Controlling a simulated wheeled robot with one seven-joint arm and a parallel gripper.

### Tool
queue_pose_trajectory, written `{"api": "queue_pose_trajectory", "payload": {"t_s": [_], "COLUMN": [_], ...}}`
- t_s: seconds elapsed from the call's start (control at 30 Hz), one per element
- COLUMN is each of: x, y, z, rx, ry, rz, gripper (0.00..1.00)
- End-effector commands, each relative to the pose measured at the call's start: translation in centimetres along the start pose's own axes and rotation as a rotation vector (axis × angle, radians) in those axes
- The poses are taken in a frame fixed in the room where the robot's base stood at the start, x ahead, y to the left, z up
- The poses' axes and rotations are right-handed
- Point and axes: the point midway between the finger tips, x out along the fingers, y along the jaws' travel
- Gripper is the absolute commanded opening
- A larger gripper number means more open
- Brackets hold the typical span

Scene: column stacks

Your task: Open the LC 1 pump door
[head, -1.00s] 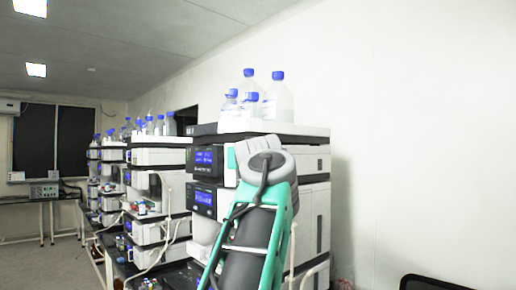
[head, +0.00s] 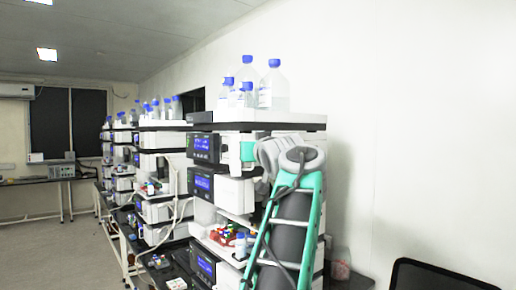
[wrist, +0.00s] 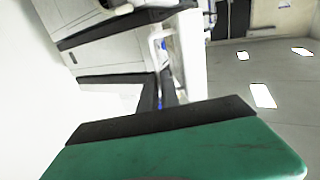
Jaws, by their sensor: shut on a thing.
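The LC 1 stack (head: 258,118) is the nearest tower of white and dark modules, with blue-lit displays on its front. A white panel (head: 229,147) beside the upper display looks like the pump door; my arm hides part of this front. My gripper (head: 247,151) shows as a small teal part right against that panel. In the wrist view my gripper's teal finger with a black pad (wrist: 165,140) fills the bottom. A white upright panel (wrist: 185,58) stands just beyond it, seemingly the door. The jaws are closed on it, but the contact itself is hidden.
Blue-capped bottles (head: 274,87) stand on top of the stack. Small coloured vials (head: 226,236) sit on a tray lower at its front. More instrument stacks recede to the left. A black chair (head: 440,275) is at the lower right. Floor is free at the left.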

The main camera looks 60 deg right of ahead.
Motion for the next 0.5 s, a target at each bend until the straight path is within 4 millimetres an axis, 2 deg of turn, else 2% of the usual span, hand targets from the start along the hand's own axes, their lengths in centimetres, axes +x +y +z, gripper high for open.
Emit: {"api": "queue_pose_trajectory", "payload": {"t_s": [0.03, 0.07, 0.1, 0.33, 0.5], "x": [-0.31, -0.32, -0.32, -0.32, -0.29], "y": [-0.29, -0.27, -0.24, -0.05, 0.02], "z": [-1.01, -1.02, -1.02, -0.91, -0.79], "rx": [-0.006, -0.006, -0.006, -0.005, -0.005], "ry": [0.020, 0.020, 0.020, 0.018, 0.016], "rz": [-0.002, -0.002, -0.001, 0.002, 0.003], "gripper": [0.00, 0.00, 0.08, 0.27, 0.28]}}
